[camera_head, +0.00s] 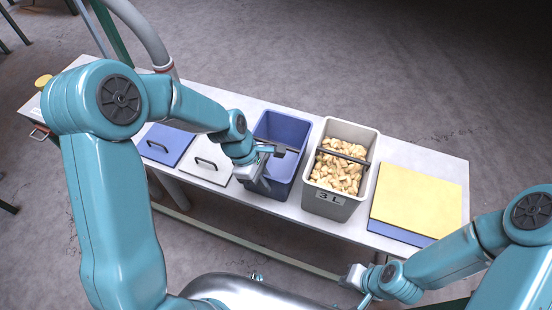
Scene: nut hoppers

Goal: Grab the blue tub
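The blue tub (285,128) stands upright on the white table, left of the grey tub, and looks empty. My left gripper (272,164) is at the tub's left side, with a finger reaching over the rim near the dark handle. I cannot tell whether it touches or grips the rim or handle. My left gripper and wrist hide part of the tub's left wall. My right gripper (362,285) is low in front of the table, away from the tub. Its fingers are too small to tell open from shut.
A grey tub (327,202) marked 3L, full of tan pieces, stands close to the blue tub's right. A yellow and blue stack (418,197) lies at the table's right end. Blue (165,143) and white (208,158) lids with handles lie to the left.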

